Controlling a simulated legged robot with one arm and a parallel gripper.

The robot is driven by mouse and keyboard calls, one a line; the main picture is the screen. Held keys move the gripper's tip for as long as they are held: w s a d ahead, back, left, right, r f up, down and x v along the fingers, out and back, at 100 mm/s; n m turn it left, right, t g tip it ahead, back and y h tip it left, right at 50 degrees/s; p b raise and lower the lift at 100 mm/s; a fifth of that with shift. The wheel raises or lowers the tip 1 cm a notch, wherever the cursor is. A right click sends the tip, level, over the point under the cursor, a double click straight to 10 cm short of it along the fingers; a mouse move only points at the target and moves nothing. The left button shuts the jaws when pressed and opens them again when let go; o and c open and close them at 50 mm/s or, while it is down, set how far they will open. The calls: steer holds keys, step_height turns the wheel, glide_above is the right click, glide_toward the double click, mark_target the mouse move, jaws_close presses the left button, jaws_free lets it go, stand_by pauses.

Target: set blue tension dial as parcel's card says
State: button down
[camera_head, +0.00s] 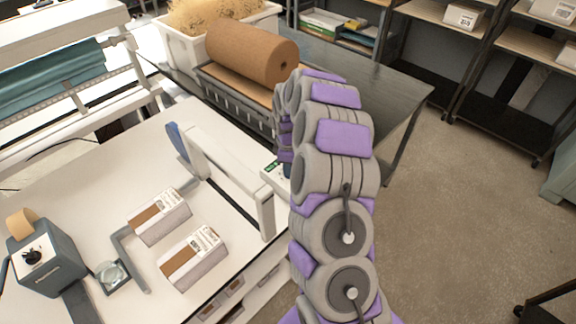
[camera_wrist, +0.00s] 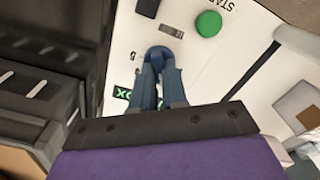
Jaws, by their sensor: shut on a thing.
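My gripper (camera_wrist: 160,72) is shut at the white control panel (camera_wrist: 135,45), its dark blue-grey fingers around a small dark blue part that looks like the blue tension dial (camera_wrist: 160,51). The fingers cover most of the dial, so its pointer and setting cannot be read. In the head view my arm hides the gripper; the panel's edge (camera_head: 272,170) shows just left of the arm. Two brown-and-white parcels, a nearer one (camera_head: 193,258) and a farther one (camera_head: 160,217), lie on the white table with printed white labels too small to read.
A green START button (camera_wrist: 208,24) sits beside the dial, and a green display (camera_wrist: 122,92) is partly hidden by a finger. A white frame (camera_head: 228,165) stands left of my arm. A brown paper roll (camera_head: 252,52) lies behind. Open floor (camera_head: 470,220) is at right.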

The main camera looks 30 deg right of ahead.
steer(key=shift+w+r+n, duration=0.1)
steer(key=shift+r+n, duration=0.05)
steer(key=shift+n, duration=0.45)
steer(key=c, duration=1.2)
jaws_free()
steer(key=shift+d, duration=0.1)
steer(key=shift+o, duration=0.2)
step_height(320, 180, up, 17)
